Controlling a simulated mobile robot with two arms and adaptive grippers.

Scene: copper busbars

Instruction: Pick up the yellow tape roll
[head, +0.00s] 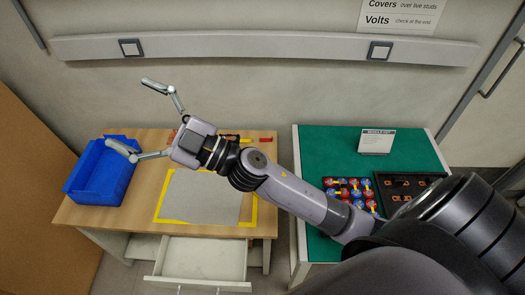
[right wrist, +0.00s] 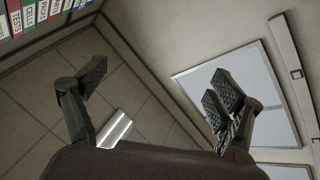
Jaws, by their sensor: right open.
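I cannot make out a yellow tape roll in either view; the arm and gripper hide part of the wooden table. My right gripper (head: 131,115) is in the head view, raised above the left part of that table near the blue bin, with its fingers spread wide and empty. In the right wrist view the open right gripper (right wrist: 155,90) has nothing between its fingers, only floor and wall beyond. My left gripper is not in view.
The wooden table (head: 90,213) bears a blue bin (head: 100,172) and a grey mat (head: 200,197) edged in yellow. Its drawer (head: 203,258) stands open. A green table (head: 318,148) with red-and-blue parts (head: 350,188) and a black tray (head: 408,180) is at right.

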